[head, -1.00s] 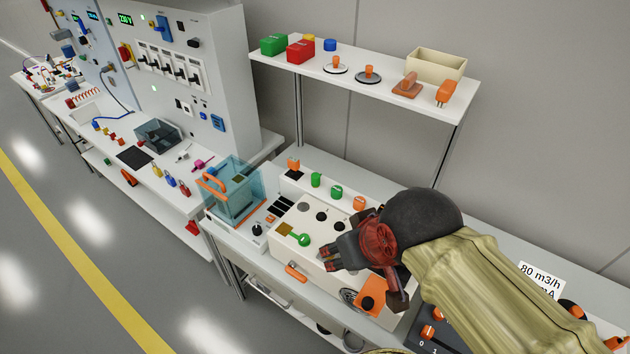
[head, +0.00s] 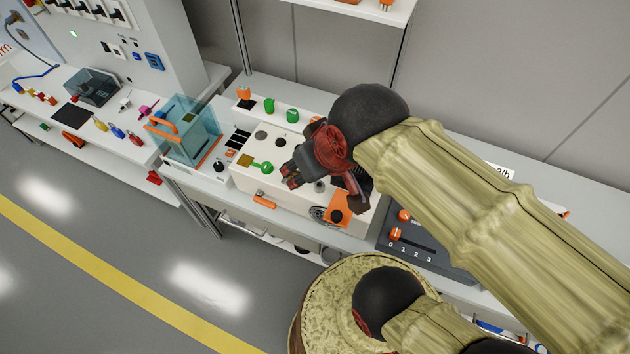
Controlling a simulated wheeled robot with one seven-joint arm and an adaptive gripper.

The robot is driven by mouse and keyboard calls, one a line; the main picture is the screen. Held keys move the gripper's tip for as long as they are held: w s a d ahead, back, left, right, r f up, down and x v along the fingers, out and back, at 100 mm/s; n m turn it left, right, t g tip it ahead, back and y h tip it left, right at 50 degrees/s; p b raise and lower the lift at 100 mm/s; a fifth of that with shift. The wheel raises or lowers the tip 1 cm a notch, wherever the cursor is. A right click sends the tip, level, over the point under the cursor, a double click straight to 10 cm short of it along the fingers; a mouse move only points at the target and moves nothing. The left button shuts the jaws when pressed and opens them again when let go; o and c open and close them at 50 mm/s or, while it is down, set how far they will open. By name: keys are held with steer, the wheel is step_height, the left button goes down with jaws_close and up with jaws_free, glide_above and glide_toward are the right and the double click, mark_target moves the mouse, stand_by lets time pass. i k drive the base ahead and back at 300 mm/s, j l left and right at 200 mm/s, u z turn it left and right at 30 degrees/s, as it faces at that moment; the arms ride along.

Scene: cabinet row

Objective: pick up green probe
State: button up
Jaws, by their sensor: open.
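Several green pieces show in the head view. A round green knob (head: 266,167) with a short green arm lies on top of the white box. Two small green cylinders, a left one (head: 269,105) and a right one (head: 292,115), stand on the bench behind the box. I cannot tell for certain which is the green probe. My gripper (head: 289,183) is open and hovers over the box, just right of the green knob and apart from it. No object shows between its fingers. My wrist and forearm hide the right part of the box and the bench behind.
A clear blue case (head: 187,130) with an orange handle stands left of the white box (head: 262,190). A dark panel (head: 420,245) with orange knobs sits at right. A shelf (head: 370,12) hangs above the bench.

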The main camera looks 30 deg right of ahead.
mark_target(269, 105)
steer(key=z, duration=0.6)
steer(key=i+j+z, duration=0.15)
steer(key=j+z, duration=0.15)
steer(key=i+j+z, duration=0.1)
steer(key=j+z, duration=0.15)
steer(key=j, duration=0.2)
steer(key=i+j+z, duration=0.1)
steer(key=j+z, duration=0.2)
steer(key=j, duration=0.55)
steer(key=i+j, duration=0.1)
steer(key=j, duration=0.4)
steer(key=z, duration=0.05)
